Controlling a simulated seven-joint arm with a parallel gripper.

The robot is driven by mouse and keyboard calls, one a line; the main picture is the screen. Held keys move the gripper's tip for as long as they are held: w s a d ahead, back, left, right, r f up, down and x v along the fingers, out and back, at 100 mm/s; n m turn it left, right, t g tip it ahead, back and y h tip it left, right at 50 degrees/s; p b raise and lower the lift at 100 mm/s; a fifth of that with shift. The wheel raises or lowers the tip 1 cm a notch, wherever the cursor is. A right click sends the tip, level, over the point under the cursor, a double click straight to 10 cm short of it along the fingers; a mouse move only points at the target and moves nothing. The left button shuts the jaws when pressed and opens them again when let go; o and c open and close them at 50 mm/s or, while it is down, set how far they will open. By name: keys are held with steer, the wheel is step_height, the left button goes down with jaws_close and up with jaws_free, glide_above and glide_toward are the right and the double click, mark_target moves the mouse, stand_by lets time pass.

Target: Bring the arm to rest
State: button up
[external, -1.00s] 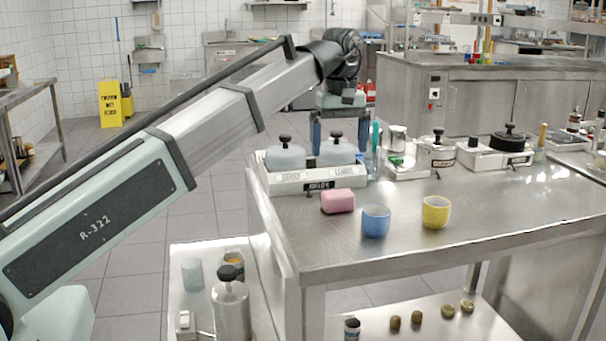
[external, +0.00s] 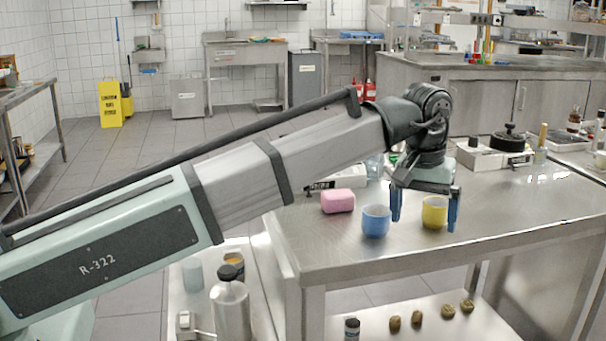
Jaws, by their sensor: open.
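My gripper (external: 424,212) points down over the steel table (external: 480,238). Its two blue fingers are spread apart and nothing is held between them. The blue cup (external: 376,221) stands just left of the left finger. I cannot tell the exact depth between the fingers and the cups. My arm stretches across the picture from lower left and hides the back left part of the table.
A lower side surface holds a metal bottle (external: 230,308). The table's front right is clear. Several small round things lie on the shelf below.

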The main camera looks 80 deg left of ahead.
steer(key=d+f+m, duration=0.2)
steer(key=d+f, duration=0.4)
steer(key=s+d+f+m+g, duration=0.1)
steer(key=s+f, duration=0.4)
steer(key=f, duration=0.5)
steer(key=s+d+f+m+g, duration=0.1)
steer(key=s+d+f, duration=0.1)
steer(key=s+f, duration=0.5)
steer(key=s+d+f+m+g, duration=0.1)
steer(key=s+f, duration=0.2)
steer(key=f, duration=0.9)
steer(key=s+f+m+g, duration=0.1)
steer(key=s+f, duration=0.5)
steer(key=s, duration=0.6)
steer(key=s+d+f+m+g, duration=0.1)
steer(key=s+f+g, duration=0.1)
steer(key=s+f, duration=0.5)
steer(key=s+d+f+m+g, duration=0.1)
steer(key=s+f, duration=0.6)
steer(key=s, duration=1)
steer(key=shift+s+d+f+m+g+h, duration=0.2)
steer(key=shift+d+m+g+h, duration=0.1)
steer(key=shift+m+g, duration=0.25)
